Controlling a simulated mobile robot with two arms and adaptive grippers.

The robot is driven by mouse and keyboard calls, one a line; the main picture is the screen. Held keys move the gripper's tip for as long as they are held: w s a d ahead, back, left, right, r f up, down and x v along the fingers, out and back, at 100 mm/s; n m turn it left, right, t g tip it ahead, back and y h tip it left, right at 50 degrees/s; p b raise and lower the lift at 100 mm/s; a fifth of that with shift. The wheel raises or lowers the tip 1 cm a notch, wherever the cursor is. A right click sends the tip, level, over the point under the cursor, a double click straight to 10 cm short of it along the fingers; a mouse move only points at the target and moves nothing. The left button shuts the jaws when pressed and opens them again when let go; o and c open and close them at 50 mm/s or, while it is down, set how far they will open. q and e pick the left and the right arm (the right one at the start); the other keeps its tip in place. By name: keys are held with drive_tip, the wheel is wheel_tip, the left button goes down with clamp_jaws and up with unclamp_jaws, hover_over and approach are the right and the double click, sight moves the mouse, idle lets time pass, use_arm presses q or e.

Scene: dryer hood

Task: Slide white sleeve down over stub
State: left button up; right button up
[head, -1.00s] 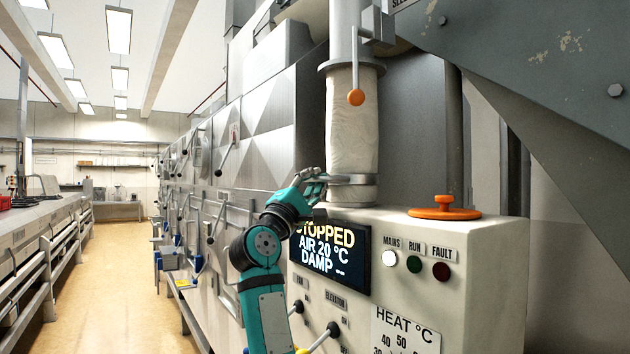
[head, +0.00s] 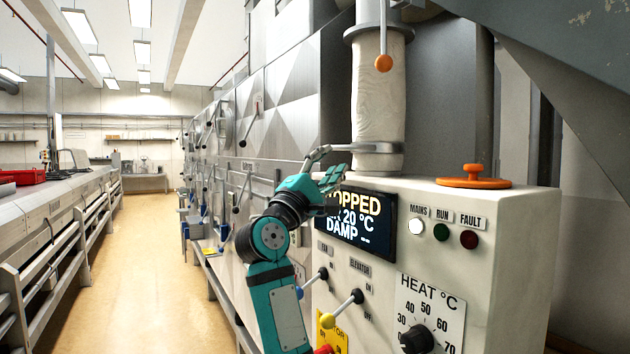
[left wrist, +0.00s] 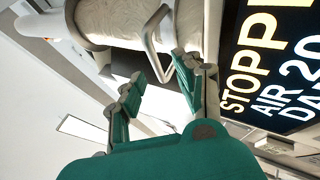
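The white cloth sleeve (head: 380,85) hangs upright around the vertical duct, below a metal flange. A metal band (head: 378,147) circles its lower end, with a bent lever (head: 318,156) sticking out to the left. The stub (head: 378,165) is just under the band, on top of the control cabinet; where the sleeve's edge ends is hard to tell. My left gripper (head: 326,178) is just below and left of the band, near the lever. In the left wrist view, its fingers (left wrist: 158,90) are apart with nothing clearly between them, and the lever loop (left wrist: 152,35) is close to them. My right gripper is not in view.
The cabinet (head: 480,235) has a display (head: 357,221) right beside my left gripper, plus lamps and small levers. An orange-balled rod (head: 383,63) hangs before the sleeve. An orange handwheel (head: 473,178) is on the cabinet top. The aisle floor (head: 150,270) at left is clear.

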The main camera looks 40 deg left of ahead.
use_arm(q)
drive_tip(key=v, duration=0.6)
drive_tip(key=shift+s+f, duration=0.25)
drive_tip(key=shift+s, duration=0.1)
